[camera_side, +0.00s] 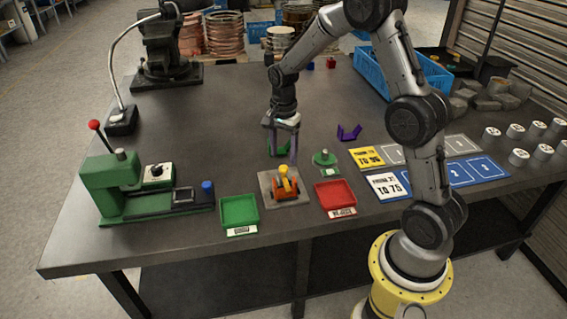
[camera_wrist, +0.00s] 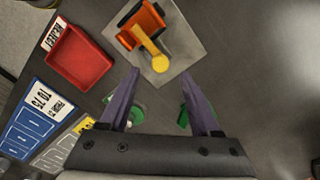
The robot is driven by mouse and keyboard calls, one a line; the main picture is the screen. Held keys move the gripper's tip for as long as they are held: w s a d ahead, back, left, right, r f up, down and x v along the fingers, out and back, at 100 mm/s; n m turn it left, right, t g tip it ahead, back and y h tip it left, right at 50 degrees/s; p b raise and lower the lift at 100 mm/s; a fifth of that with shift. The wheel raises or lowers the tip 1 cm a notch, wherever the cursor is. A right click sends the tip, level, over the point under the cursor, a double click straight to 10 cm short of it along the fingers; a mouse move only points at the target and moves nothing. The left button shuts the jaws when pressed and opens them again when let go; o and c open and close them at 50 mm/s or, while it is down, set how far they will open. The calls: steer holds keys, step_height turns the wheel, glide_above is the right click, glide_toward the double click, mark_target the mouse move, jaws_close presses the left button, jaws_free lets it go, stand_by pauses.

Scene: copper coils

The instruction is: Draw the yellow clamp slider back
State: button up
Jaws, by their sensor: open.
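The clamp is an orange block with a yellow slider (camera_side: 285,173) on a grey square plate (camera_side: 267,198), on the table between the green tray and the red tray. In the wrist view the yellow slider (camera_wrist: 157,57) has a round knob end that points toward my gripper, and the orange body (camera_wrist: 141,24) lies beyond it. My gripper (camera_side: 283,160) is pointed down, open and empty, behind the clamp in the side view. In the wrist view its two purple-grey fingers (camera_wrist: 160,88) are spread apart, and the knob lies just beyond their tips, not touching.
A green tray (camera_side: 240,228) and a red tray (camera_side: 351,196) flank the clamp. A green round stand (camera_side: 325,168) and purple V-shaped piece (camera_side: 349,132) are to the right. A green machine (camera_side: 112,190) stands left. The table behind the gripper is mostly clear.

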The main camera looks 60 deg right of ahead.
mark_target(284, 167)
steer(key=shift+f, duration=2.15)
jaws_close()
